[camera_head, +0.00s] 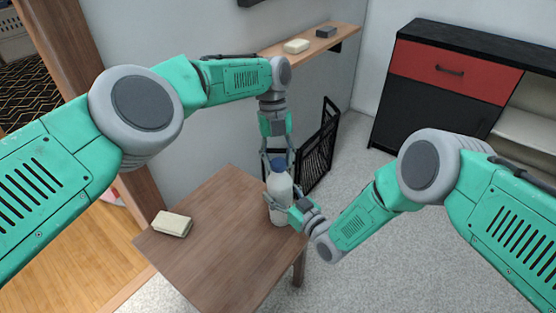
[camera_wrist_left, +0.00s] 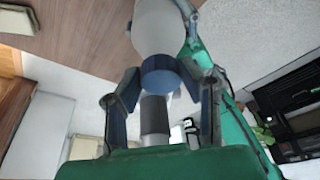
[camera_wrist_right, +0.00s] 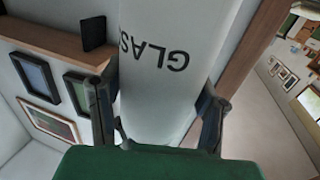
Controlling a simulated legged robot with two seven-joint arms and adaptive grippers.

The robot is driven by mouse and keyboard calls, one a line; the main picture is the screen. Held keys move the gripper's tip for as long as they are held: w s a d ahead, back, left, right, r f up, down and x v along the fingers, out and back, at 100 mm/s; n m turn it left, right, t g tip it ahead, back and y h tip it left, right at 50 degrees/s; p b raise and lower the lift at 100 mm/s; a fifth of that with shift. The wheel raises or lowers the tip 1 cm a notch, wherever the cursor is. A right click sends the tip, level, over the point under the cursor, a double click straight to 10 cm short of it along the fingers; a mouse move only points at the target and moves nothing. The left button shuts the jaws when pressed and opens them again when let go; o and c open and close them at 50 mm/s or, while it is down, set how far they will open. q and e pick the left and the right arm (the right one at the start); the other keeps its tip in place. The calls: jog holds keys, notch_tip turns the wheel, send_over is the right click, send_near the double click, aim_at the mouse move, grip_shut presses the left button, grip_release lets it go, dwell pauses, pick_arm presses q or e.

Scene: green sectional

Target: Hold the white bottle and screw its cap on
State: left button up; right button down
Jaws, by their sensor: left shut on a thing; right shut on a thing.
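The white bottle (camera_head: 279,211) is upright over the right corner of the wooden table; I cannot tell if its base touches the tabletop. My right gripper (camera_head: 279,199) is shut around its body from the right. The right wrist view shows the bottle (camera_wrist_right: 165,70) with dark lettering between the fingers. The blue cap (camera_head: 279,165) is at the bottle's top. My left gripper (camera_head: 279,160) comes from above and is shut on the cap. In the left wrist view the cap (camera_wrist_left: 160,75) sits against the bottle's top between the fingertips. The threads are hidden.
The wooden table (camera_head: 215,245) is mostly bare, with a cream block (camera_head: 172,223) at its left. A black wire rack (camera_head: 318,150) stands behind the table. A wall shelf (camera_head: 310,42) holds two small items. A red and black cabinet (camera_head: 445,70) stands at the back right.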

pick_arm(q)
jog(key=shift+a+m, duration=0.45)
jog(key=shift+m, duration=0.25)
jog(key=o, duration=0.7)
jog(key=shift+d, duration=0.2)
jog(key=shift+r, duration=0.15)
jog(key=shift+s+a+r, duration=0.1)
jog(key=shift+a+r, duration=0.05)
jog(key=shift+r, duration=2.05)
jog(key=shift+c, duration=0.6)
